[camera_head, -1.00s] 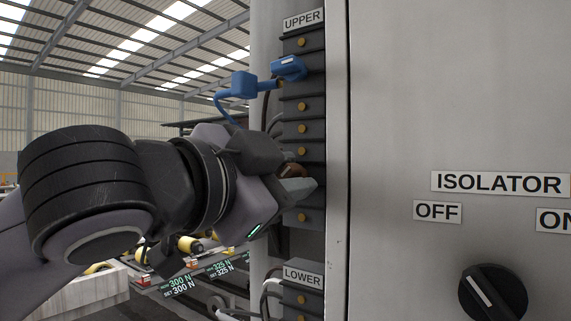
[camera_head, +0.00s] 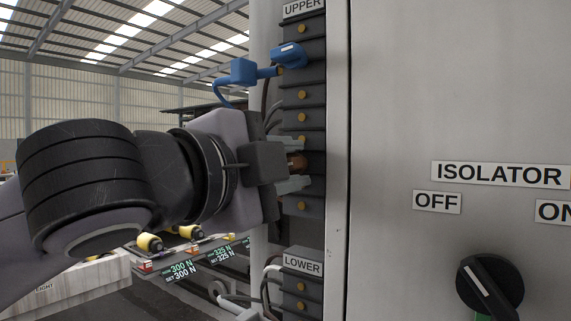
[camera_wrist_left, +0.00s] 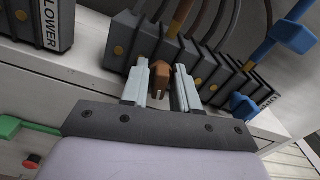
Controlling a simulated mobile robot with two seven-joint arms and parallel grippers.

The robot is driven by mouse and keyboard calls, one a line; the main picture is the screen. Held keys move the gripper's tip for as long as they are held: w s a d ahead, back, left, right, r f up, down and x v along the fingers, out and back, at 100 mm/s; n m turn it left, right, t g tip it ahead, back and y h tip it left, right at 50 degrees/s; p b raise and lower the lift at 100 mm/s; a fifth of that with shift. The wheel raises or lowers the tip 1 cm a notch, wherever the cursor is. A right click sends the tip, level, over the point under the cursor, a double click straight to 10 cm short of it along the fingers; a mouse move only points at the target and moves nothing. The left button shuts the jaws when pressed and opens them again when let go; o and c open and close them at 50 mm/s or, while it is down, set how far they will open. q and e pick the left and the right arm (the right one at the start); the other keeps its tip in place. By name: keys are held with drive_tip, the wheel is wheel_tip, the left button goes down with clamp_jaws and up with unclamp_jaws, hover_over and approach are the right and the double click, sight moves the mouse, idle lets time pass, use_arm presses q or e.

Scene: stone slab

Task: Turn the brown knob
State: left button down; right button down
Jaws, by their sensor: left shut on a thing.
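The brown knob (camera_head: 298,162) is a small brown piece on the dark terminal strip (camera_head: 304,205) at the left side of the cabinet. My left gripper (camera_head: 294,165) is shut on it, with one pale finger above and one below. In the left wrist view the brown knob (camera_wrist_left: 160,78) sits between the two grey fingertips (camera_wrist_left: 160,88) in front of the strip. The fingers hide part of it. My right gripper is out of view.
A grey cabinet face (camera_head: 400,90) fills the right side, with a black ISOLATOR switch (camera_head: 490,287) low down. A blue plug with cable (camera_head: 240,72) is on the strip above my gripper. White cables (camera_head: 268,295) run by the LOWER label (camera_head: 302,264).

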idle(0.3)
use_arm(q)
drive_tip(key=c, duration=1.1)
unclamp_jaws()
drive_tip(key=shift+c, duration=0.2)
drive_tip(key=b+v, duration=0.2)
drive_tip(key=v, duration=0.5)
